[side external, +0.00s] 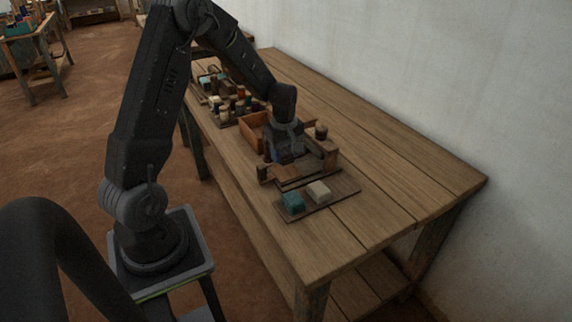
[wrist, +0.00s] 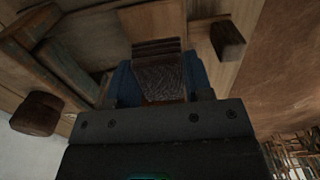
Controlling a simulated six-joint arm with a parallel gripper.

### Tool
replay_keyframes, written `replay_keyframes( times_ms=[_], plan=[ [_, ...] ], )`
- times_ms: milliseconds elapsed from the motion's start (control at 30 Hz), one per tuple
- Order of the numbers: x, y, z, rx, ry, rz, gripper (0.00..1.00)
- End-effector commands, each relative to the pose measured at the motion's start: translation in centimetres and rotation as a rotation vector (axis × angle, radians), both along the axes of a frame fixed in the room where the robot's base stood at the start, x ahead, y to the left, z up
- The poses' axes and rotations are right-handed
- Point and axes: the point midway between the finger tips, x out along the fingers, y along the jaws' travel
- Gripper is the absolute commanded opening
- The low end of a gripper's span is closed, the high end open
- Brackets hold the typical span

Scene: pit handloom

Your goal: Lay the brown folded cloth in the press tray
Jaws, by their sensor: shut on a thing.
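In the wrist view, my gripper (wrist: 158,80) has its two blue fingers closed on the sides of a dark brown, textured folded piece, the brown cloth (wrist: 160,76). In the side view, my gripper (side external: 286,153) points down, low over a wooden frame with posts and a crossbar, which looks like the press (side external: 325,160). The cloth is hidden there by the gripper and frame. I cannot tell whether the cloth touches the surface beneath it.
A flat board (side external: 330,197) in front holds a teal folded cloth (side external: 293,203) and a cream one (side external: 318,191). An orange-brown wooden box (side external: 250,137) stands behind the gripper. Several spools (side external: 236,104) stand farther back. The bench's right side (side external: 420,180) is clear.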

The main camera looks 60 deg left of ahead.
Motion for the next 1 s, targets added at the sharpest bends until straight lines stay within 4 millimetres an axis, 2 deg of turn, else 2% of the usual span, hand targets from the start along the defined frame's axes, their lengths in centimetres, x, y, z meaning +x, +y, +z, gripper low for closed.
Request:
replay_keyframes(
  times_ms=[167, 433, 800, 833, 1000],
  plan=[
    [0.4, -0.4, -0.8, -0.001, 0.002, 0.001, 0.24],
    [0.4, -0.3, -4.2, -0.001, 0.002, 0.001, 0.24],
    [0.4, -0.3, -4.6, 0.000, 0.001, 0.001, 0.24],
    [0.4, -0.3, -4.6, 0.000, 0.000, 0.001, 0.49],
    [0.4, -0.3, -4.6, 0.000, 0.000, 0.001, 0.65]
  ],
)
